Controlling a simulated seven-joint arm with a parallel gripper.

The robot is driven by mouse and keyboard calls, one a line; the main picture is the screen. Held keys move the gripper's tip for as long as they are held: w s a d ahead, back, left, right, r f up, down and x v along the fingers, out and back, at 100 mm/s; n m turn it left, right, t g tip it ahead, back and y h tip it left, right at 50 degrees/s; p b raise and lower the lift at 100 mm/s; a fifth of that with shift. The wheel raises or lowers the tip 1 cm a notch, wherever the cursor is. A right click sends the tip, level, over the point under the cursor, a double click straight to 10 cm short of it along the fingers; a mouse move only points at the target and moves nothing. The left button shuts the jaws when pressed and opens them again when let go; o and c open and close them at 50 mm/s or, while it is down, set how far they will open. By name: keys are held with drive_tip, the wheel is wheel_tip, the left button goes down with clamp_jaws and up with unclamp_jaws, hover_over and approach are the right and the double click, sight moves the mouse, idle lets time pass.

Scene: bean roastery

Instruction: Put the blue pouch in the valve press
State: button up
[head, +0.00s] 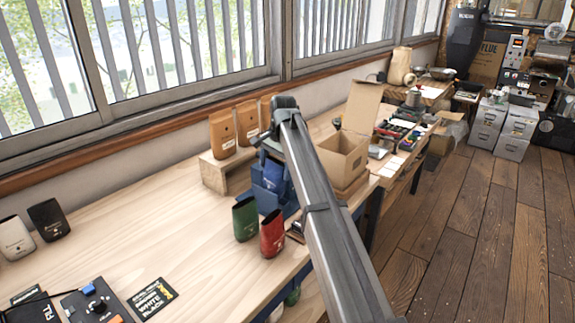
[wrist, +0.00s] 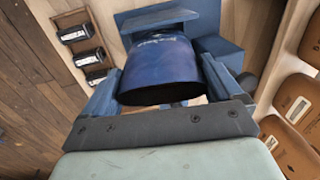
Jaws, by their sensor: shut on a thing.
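The blue pouch (wrist: 160,72) fills the middle of the wrist view, its dark end toward the camera. My gripper (wrist: 158,84) is shut on it, one finger on each side. The blue valve press (wrist: 222,52) is right behind and around the pouch, with a flat plate (wrist: 155,19) beyond it. In the head view the press (head: 266,197) stands near the table's front edge, and the pouch (head: 273,176) is at it below my gripper (head: 270,150). My arm hides part of this. I cannot tell whether the pouch rests on the press.
A green pouch (head: 245,219) and a red pouch (head: 272,234) stand in front of the press. Brown pouches (head: 222,133) stand on a wooden riser (head: 214,177) behind it. An open cardboard box (head: 342,158) is to the right. The table's left middle is clear.

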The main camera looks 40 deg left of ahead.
sight(276, 178)
drive_tip(key=shift+a+f, duration=0.1)
drive_tip(key=shift+f, duration=2.5)
drive_tip(key=o, duration=0.9)
drive_tip(key=shift+o, duration=0.2)
drive_tip(key=shift+r, duration=0.1)
drive_tip(key=shift+r, duration=3.45)
